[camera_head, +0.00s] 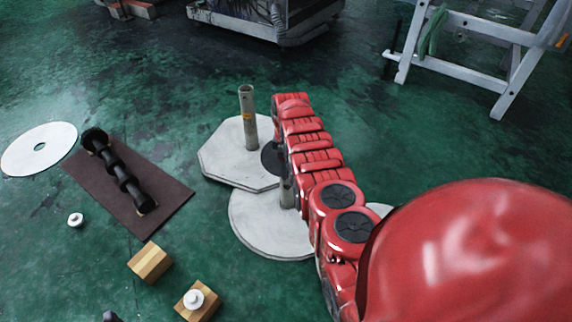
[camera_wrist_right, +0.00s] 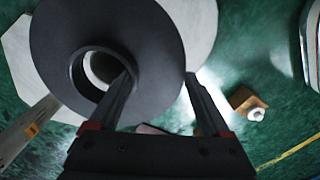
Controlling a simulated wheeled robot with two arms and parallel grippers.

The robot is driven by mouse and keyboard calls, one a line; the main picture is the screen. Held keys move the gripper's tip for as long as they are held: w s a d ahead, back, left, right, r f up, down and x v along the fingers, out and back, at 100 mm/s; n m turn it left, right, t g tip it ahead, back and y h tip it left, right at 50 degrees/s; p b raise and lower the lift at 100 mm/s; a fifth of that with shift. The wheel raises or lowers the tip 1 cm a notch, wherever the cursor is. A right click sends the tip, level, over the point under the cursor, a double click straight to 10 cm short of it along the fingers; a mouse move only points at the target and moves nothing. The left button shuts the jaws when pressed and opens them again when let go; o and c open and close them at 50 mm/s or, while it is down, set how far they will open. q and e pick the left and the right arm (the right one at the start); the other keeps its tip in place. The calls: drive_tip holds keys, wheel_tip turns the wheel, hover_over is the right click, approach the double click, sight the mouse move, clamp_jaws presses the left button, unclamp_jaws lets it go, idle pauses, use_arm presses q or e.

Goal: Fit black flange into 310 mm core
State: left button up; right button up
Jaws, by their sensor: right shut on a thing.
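The black flange (camera_wrist_right: 160,45), a flat disc with a raised hub ring, is held by my right gripper (camera_wrist_right: 160,78). One finger is at the hub, the other near the rim; the exact contact is unclear. Something pale shows through the hub.
The octagonal base (camera_head: 222,160) and round base (camera_head: 255,235) nearly touch. Left are a white disc (camera_head: 20,155) and a brown mat (camera_head: 165,208) with black parts. Wooden blocks (camera_head: 150,262) lie in front. A white trestle (camera_head: 470,85) stands at back right.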

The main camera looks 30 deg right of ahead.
drive_tip(key=shift+f+b, duration=0.5)
drive_tip(key=shift+f, duration=0.05)
drive_tip(key=shift+r+p, duration=0.6)
drive_tip(key=shift+f+b, duration=0.6)
drive_tip(key=shift+f, duration=0.05)
idle(1.1)
drive_tip(key=shift+r, duration=0.2)
drive_tip(key=shift+r+p, duration=0.45)
drive_tip(key=shift+p, duration=0.15)
drive_tip(key=shift+f+b, duration=0.6)
drive_tip(key=shift+f, duration=0.05)
idle(0.9)
